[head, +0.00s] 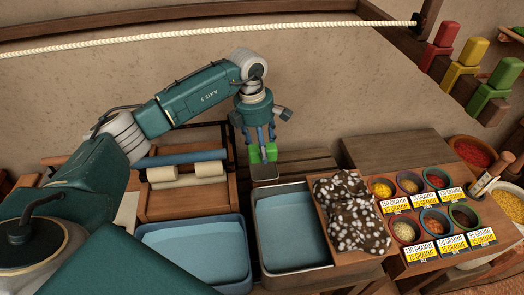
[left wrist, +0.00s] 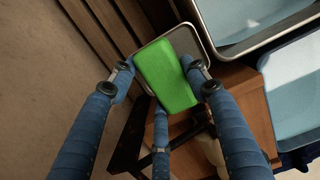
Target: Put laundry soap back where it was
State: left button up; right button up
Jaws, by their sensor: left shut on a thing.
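The laundry soap is a bright green block (head: 262,153). My left gripper (head: 263,146) is shut on it, pointing down. In the left wrist view the soap (left wrist: 165,76) lies between the blue fingers (left wrist: 159,72). A small grey metal dish (head: 264,174) lies right below the soap in the head view, behind the metal basin. In the left wrist view part of the dish's rim (left wrist: 189,34) shows past the soap. I cannot tell whether the soap touches the dish. My right gripper is not in view.
A metal basin of water (head: 262,240) and a blue basin of water (head: 240,222) stand in front. A wooden wringer (head: 190,207) is on the left. Dark spotted cloth (head: 350,215) lies to the right, beside several spice bowls (head: 405,230). A rope (head: 200,32) runs overhead.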

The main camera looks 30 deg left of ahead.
pick_arm(q)
notch_tip(320, 180, down, 2)
jog(key=shift+f, duration=0.45)
jog(key=o, duration=1.2)
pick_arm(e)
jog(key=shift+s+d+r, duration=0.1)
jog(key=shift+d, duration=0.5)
